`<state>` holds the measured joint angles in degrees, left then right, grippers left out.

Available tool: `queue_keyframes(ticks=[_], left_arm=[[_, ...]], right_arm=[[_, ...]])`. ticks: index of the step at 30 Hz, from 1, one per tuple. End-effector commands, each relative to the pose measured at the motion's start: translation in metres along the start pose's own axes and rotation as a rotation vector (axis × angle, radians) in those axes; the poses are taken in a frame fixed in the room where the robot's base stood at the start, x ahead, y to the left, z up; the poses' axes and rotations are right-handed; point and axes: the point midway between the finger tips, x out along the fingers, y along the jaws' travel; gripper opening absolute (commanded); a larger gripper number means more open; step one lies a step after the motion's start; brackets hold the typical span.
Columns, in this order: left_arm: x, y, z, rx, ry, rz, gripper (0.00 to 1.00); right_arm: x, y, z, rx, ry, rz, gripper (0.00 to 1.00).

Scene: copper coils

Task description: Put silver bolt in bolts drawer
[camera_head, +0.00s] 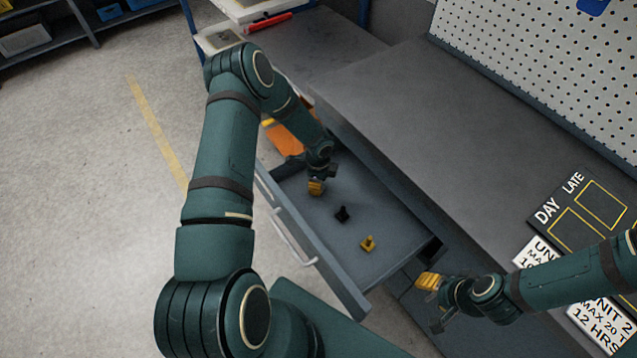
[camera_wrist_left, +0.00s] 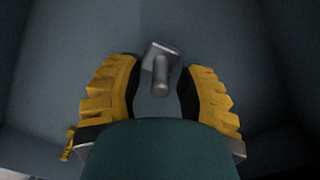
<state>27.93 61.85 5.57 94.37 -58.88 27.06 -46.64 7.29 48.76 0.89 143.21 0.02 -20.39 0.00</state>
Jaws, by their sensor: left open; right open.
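The silver bolt (camera_wrist_left: 160,68) shows in the left wrist view, lying on the drawer floor just ahead of and between my left fingers. My left gripper (camera_wrist_left: 157,95) is open with nothing held. In the head view my left gripper (camera_head: 316,187) reaches down into the open drawer (camera_head: 318,255), and the silver bolt is hidden there. A black bolt-like piece (camera_head: 342,213) and a yellow one (camera_head: 368,243) stand on the drawer floor, to the right of my left gripper. My right gripper (camera_head: 432,300) is open and empty, outside the drawer at the lower right.
The grey worktop (camera_head: 420,110) lies beside the drawer, with a white pegboard (camera_head: 540,75) behind it. A black DAY/LATE board (camera_head: 580,215) and white signs (camera_head: 600,322) are at the right. An orange object (camera_head: 292,140) is beyond the drawer. The floor at left is clear.

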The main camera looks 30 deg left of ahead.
Motion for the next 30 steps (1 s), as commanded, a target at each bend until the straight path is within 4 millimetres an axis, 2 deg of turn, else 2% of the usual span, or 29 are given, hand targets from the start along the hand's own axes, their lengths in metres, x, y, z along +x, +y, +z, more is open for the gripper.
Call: queue_keyframes(ticks=[12,16,21,23,26,30], left_arm=[[-0.085,-0.001,0.000,0.000,0.000,-0.004,0.37],[-0.102,-0.001,0.000,0.000,0.000,-0.002,0.37],[-0.113,0.002,-0.003,-0.006,0.007,0.000,0.37],[-0.113,0.009,-0.014,-0.034,0.033,0.008,0.37],[-0.109,0.038,-0.055,-0.160,0.129,0.039,0.37],[-0.109,0.108,-0.129,-0.533,0.296,0.137,0.37]], right_arm=[[-0.019,-0.007,0.002,0.001,-0.009,-0.001,0.52],[-0.022,-0.008,0.002,0.002,-0.011,-0.001,0.52],[-0.024,-0.009,0.003,0.002,-0.012,-0.001,0.52],[-0.024,-0.009,0.003,0.002,-0.013,-0.001,0.52],[-0.024,-0.009,0.003,0.002,-0.013,-0.001,0.52],[-0.024,-0.009,0.003,0.002,-0.013,-0.001,0.52]])
